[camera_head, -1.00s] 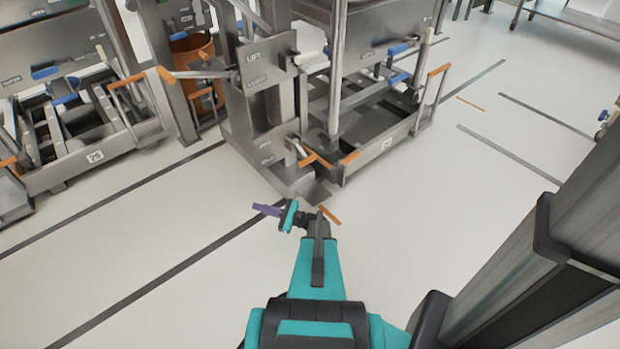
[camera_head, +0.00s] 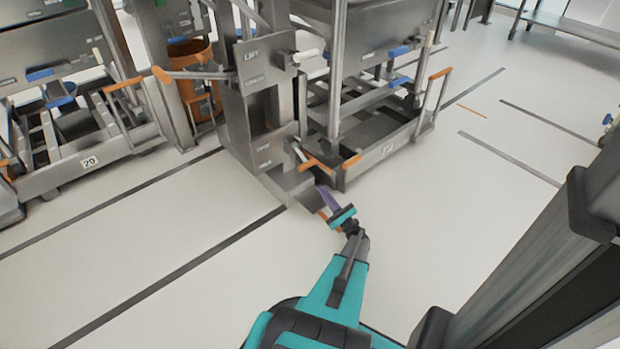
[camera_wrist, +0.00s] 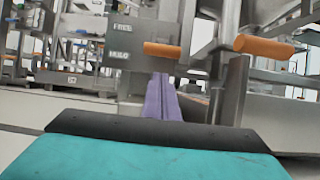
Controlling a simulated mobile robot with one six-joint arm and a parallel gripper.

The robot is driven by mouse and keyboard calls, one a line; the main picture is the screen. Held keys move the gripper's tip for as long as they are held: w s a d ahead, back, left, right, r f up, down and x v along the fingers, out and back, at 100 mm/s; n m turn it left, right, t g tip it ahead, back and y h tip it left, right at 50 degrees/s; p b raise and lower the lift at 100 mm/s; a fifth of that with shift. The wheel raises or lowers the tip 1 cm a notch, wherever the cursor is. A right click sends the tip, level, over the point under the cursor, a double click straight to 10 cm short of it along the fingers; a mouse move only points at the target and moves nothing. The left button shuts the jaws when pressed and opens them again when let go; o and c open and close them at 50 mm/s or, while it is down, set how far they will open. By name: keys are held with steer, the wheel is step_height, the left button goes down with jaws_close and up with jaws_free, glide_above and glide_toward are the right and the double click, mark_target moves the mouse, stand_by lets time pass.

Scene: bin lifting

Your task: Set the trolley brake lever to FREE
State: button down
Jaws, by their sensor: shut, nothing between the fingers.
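The brake lever's orange grip (camera_wrist: 162,49) shows in the wrist view beside a grey plate (camera_wrist: 122,70) with the words FREE above and what looks like HOLD below. The grip appears about level with the lower word. In the head view the orange lever (camera_head: 318,162) sticks out low on the grey post beside the trolley (camera_head: 385,150). My gripper (camera_head: 325,197) is low in front of the post, below the lever. Its purple fingers (camera_wrist: 161,95) are shut and empty, and point toward the lever, seemingly apart from it.
A second orange handle (camera_wrist: 263,46) is to the right of the lever in the wrist view. The post's foot plate (camera_head: 300,190) is close to my fingers. Another trolley (camera_head: 95,160) stands at the left. The floor in front is clear.

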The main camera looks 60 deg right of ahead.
steer(key=b+x, duration=0.3)
steer(key=x, duration=0.7)
stand_by(0.3)
